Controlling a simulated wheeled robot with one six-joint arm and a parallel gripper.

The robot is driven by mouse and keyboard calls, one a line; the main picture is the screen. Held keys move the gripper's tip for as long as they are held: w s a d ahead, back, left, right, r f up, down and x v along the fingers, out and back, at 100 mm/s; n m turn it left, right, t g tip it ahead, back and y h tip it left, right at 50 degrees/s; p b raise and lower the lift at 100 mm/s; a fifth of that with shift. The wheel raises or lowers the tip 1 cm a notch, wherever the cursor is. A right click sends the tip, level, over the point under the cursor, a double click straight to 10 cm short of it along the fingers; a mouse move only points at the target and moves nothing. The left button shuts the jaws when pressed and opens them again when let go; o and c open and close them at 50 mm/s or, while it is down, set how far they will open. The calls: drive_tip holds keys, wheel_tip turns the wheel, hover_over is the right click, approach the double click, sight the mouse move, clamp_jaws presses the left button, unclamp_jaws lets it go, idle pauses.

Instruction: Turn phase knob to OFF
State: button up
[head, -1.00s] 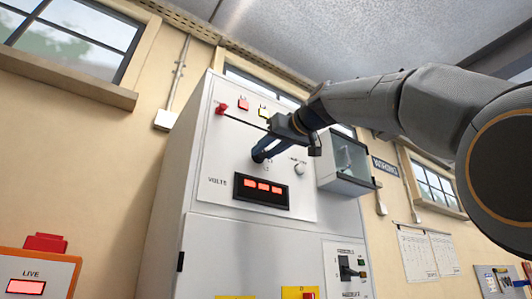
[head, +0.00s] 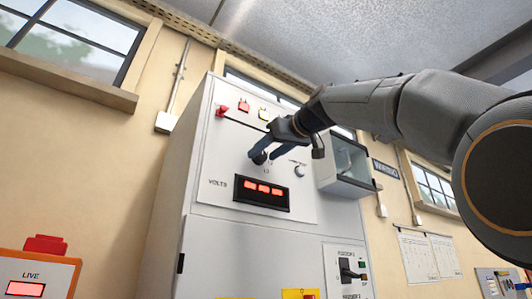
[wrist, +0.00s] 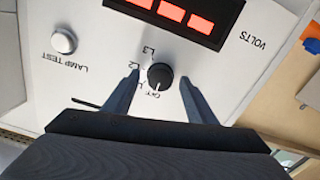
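The phase knob (wrist: 160,76) is a round black knob on the white panel. In the wrist view, which shows the panel upside down, its white mark points down toward the OFF label, with L2 and L3 lettering to the left and above. The knob also shows in the head view (head: 259,158). My gripper (wrist: 159,78) is open, with one blue finger on each side of the knob and a clear gap on both sides. In the head view, my gripper (head: 264,153) is at the panel, partly covering the area around the knob.
A VOLTS display (head: 262,192) with red lit windows sits below the knob. A LAMP TEST button (head: 300,171) is to its right. A red knob (head: 222,110) and lamps are above. A box with a clear cover (head: 345,163) juts out right of the panel.

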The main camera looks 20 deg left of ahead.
drive_tip(key=b+v, duration=0.3)
drive_tip(key=v, duration=0.4)
drive_tip(key=shift+s+d, duration=0.25)
drive_tip(key=shift+d, duration=0.05)
idle(0.5)
